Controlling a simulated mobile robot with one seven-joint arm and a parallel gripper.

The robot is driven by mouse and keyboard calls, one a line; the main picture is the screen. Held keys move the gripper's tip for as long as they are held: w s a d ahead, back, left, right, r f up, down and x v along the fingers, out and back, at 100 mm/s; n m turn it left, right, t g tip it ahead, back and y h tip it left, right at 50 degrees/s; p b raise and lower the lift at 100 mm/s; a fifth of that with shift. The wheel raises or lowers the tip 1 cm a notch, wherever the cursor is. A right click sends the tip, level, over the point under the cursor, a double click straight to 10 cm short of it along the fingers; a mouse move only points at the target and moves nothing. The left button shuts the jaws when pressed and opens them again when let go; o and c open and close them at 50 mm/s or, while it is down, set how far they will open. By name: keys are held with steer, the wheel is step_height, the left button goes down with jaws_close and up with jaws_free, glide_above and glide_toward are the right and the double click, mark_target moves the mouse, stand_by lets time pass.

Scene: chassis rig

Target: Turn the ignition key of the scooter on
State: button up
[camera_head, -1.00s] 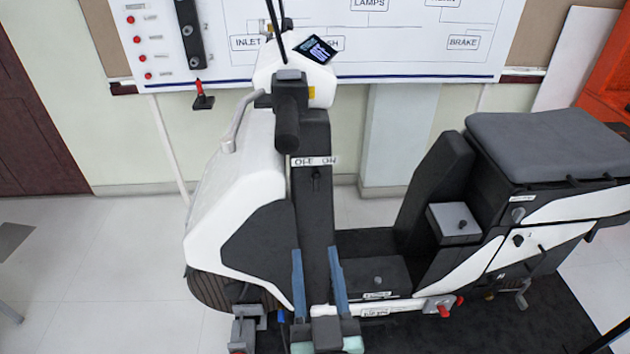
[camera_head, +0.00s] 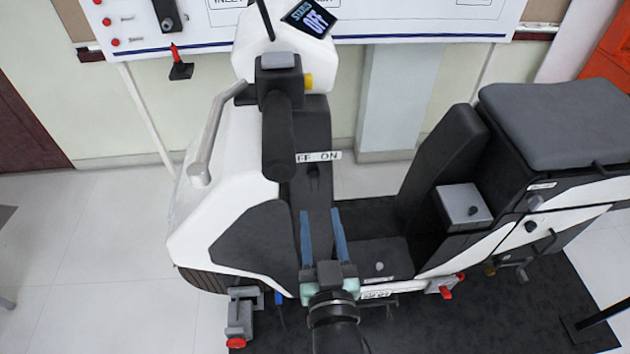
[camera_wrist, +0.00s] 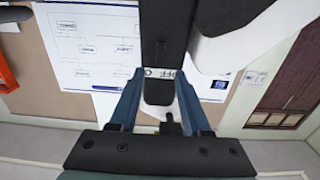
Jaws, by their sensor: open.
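The scooter (camera_head: 245,235) stands side-on, with a dark front column behind its handlebar. A white OFF/ON label (camera_head: 322,156) is on this column, its left end partly covered by the handlebar grip. The small black ignition key (camera_head: 314,173) sits just below the label; its exact angle is too small to tell. My gripper (camera_head: 321,211) is open and empty, its two blue fingers pointing up toward the column below the key. In the wrist view, upside down, the fingers (camera_wrist: 160,74) flank the column and label, with the dark key (camera_wrist: 161,49) small beyond.
The handlebar grip (camera_head: 278,140) juts out left of the key. The seat (camera_head: 555,130) and a grey box (camera_head: 463,207) stand to the right. A wall board (camera_head: 400,20) is behind.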

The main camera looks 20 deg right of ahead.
mark_target(315, 184)
steer(key=x, duration=0.8)
steer(key=shift+w+f, duration=0.1)
jaws_close()
